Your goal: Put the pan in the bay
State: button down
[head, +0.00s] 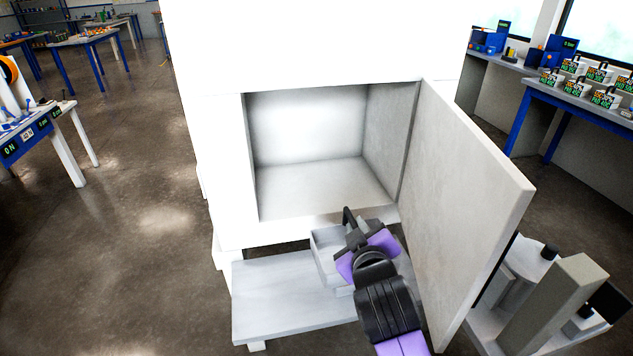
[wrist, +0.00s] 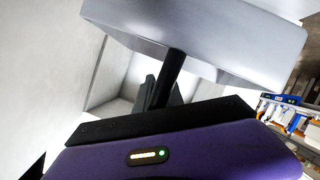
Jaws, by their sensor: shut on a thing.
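The pan (head: 325,250) is a light grey, box-shaped vessel, partly hidden behind my gripper in the head view. In the wrist view the pan (wrist: 215,40) fills the top, with a dark handle running down from it. My gripper (head: 350,222) is shut on the pan's handle; its fingertips (wrist: 165,92) show around it in the wrist view. The bay (head: 320,185) is an open, empty white recess in the cabinet. The pan is outside the bay, low in front of its opening. The bay door (head: 465,200) stands open to the right.
A low pale bench (head: 285,300) stands below the bay, under the pan. The open door's edge is close to my arm on the right. A grey device (head: 560,310) stands at lower right. Floor at left is clear; worktables line the room.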

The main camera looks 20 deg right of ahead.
aim_at(294, 189)
jog(key=i, duration=1.4)
